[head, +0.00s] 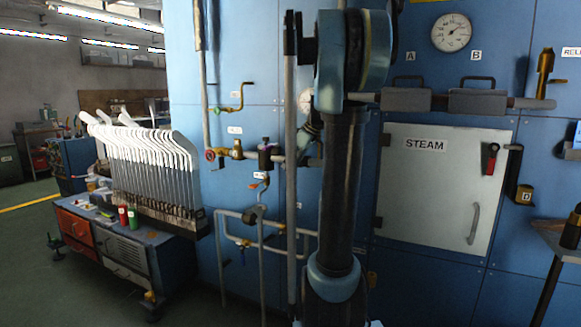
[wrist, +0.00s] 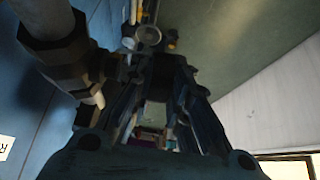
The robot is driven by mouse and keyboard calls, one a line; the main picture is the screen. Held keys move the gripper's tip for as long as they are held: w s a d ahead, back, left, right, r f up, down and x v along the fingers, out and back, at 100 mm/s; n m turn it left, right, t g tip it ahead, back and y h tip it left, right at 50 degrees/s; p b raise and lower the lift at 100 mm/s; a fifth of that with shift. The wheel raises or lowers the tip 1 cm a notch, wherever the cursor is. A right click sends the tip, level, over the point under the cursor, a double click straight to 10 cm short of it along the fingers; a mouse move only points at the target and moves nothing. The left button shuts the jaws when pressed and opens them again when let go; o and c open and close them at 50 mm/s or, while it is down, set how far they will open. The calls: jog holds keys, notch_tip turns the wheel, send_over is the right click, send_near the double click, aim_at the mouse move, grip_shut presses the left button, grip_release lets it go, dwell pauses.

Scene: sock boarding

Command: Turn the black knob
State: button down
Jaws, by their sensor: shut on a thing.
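My gripper (wrist: 165,72) shows in the wrist view, with its two dark fingers reaching up from the bottom of the picture. The fingers are shut on a dark block-like part between their tips, which looks like the black knob (wrist: 172,76); its outline is hard to tell from the fingers. A large pipe with a dark hexagonal fitting (wrist: 75,62) lies close to the left finger. In the head view my arm stands in front of the blue panel and hides most of the gripper and what it holds.
The blue panel (head: 435,275) carries pipes, valves, a pressure gauge (head: 451,33) and a white STEAM door (head: 440,185). A cart (head: 122,255) with a rack of white sock boards (head: 150,165) stands at the left. The floor at far left is open.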

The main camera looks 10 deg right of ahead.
dwell(0.3)
jog(key=c, duration=1.5)
grip_release()
jog(key=shift+d, duration=0.1)
jog(key=v, duration=1.1)
jog(key=shift+s+d+r, duration=0.25)
jog(key=shift+s+d, duration=0.05)
